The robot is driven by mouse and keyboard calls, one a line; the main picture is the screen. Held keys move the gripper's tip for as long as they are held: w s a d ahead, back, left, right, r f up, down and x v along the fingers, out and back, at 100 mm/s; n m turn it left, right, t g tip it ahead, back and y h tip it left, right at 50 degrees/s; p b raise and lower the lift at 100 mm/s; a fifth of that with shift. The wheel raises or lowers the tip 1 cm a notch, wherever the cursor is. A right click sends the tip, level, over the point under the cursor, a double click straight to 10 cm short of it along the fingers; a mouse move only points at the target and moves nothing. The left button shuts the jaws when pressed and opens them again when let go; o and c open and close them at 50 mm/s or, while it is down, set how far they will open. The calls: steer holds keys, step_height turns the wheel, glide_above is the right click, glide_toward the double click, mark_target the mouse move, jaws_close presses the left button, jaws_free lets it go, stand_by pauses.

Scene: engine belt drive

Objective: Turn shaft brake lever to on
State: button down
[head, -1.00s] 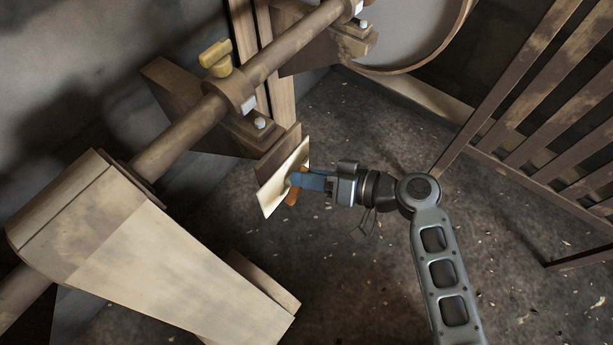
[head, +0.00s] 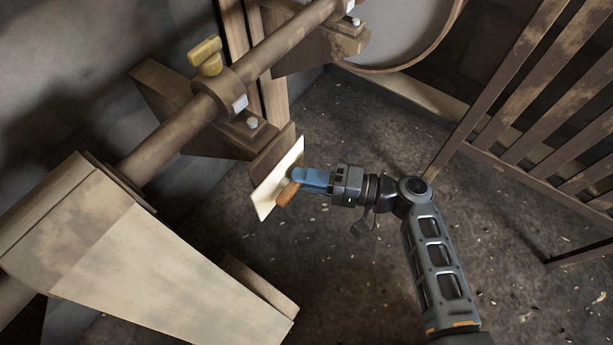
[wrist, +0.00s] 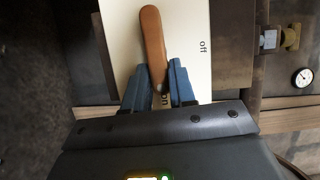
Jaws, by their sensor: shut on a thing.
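The shaft brake lever is a brown handle (head: 287,194) on a cream plate (head: 266,193), mounted at the end of a dark wooden block. In the wrist view the handle (wrist: 153,40) runs from the plate's top edge down between my fingers, slightly tilted. The plate (wrist: 122,40) shows "off" (wrist: 202,47) to the right of the handle and "on" (wrist: 164,100) close to its lower end. My gripper (head: 298,181) has blue fingers, which in the wrist view (wrist: 159,88) sit on both sides of the handle's lower end, shut on it. The fingers partly hide the handle in the head view.
A shaft (head: 172,140) with bearing blocks runs along the wall behind the plate. A pale wooden housing (head: 150,270) stands at lower left. A slatted wooden rail (head: 540,110) stands at right. A small gauge (wrist: 302,77) shows in the wrist view. The floor around my arm is clear.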

steer(key=shift+f+m, duration=0.15)
steer(key=shift+m, duration=0.15)
stand_by(0.4)
steer(key=c, duration=1)
jaws_free()
steer(key=p+v, duration=0.1)
steer(key=v, duration=0.6)
steer(key=shift+d, duration=0.4)
steer(key=shift+s+f, duration=0.1)
